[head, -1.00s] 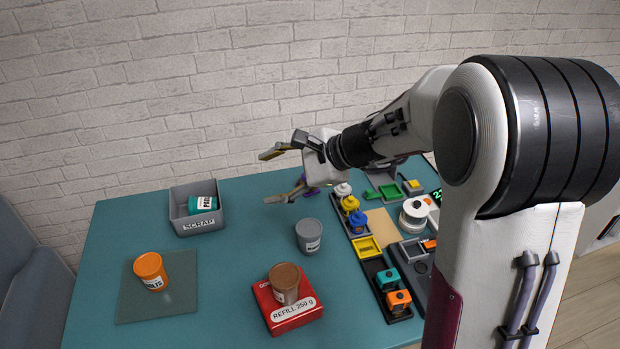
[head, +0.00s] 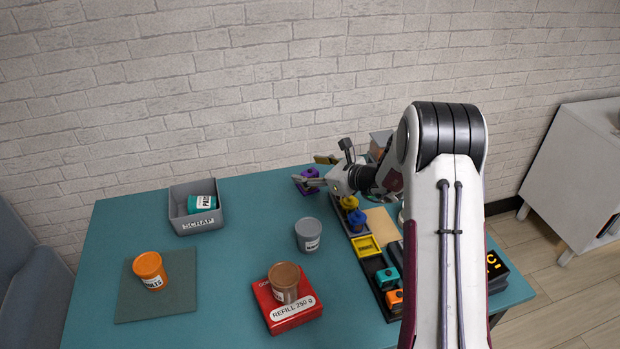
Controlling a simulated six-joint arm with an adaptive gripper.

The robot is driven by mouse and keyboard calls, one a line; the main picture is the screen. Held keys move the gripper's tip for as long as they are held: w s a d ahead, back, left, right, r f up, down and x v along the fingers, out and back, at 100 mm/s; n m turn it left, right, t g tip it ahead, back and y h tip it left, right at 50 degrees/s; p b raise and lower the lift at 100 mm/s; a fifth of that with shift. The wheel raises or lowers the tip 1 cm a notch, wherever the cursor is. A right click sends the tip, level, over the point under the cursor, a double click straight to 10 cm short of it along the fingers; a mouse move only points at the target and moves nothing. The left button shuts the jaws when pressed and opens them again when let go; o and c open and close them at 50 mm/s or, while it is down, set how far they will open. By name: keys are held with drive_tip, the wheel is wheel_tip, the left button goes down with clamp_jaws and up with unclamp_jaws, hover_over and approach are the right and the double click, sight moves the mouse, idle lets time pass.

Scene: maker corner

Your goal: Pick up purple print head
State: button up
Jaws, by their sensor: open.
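The purple print head (head: 311,173) sits at the back of the teal table, on or beside a small purple tray (head: 301,189); the gripper covers part of it. My gripper (head: 312,170) is open, with its fingers pointing left. One finger shows in front of the print head and the other above and behind it. Whether the fingers touch it I cannot tell.
Yellow (head: 350,203) and blue (head: 357,221) print heads stand in a dark rack close by. A grey scrap bin (head: 197,222) holds a teal can. A grey can (head: 308,235), a red box (head: 290,312) with a brown can, and an orange can (head: 150,271) stand further forward.

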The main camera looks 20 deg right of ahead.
sight(312, 173)
drive_tip(key=w+d+f+m+t+h, duration=0.1)
drive_tip(key=w+d+f+m, duration=0.1)
drive_tip(key=d+f+m, duration=0.1)
wheel_tip(312, 173, down, 2)
drive_tip(key=shift+d+f, duration=0.25)
drive_tip(key=shift+d, duration=0.5)
drive_tip(key=shift+w, duration=0.1)
drive_tip(key=shift+x, duration=1.2)
drive_tip(key=shift+f+x, duration=0.1)
drive_tip(key=shift+x, duration=1.2)
drive_tip(key=shift+f+x, duration=0.15)
drive_tip(key=shift+x, duration=1.15)
drive_tip(key=shift+d, duration=0.2)
drive_tip(key=c, duration=1.4)
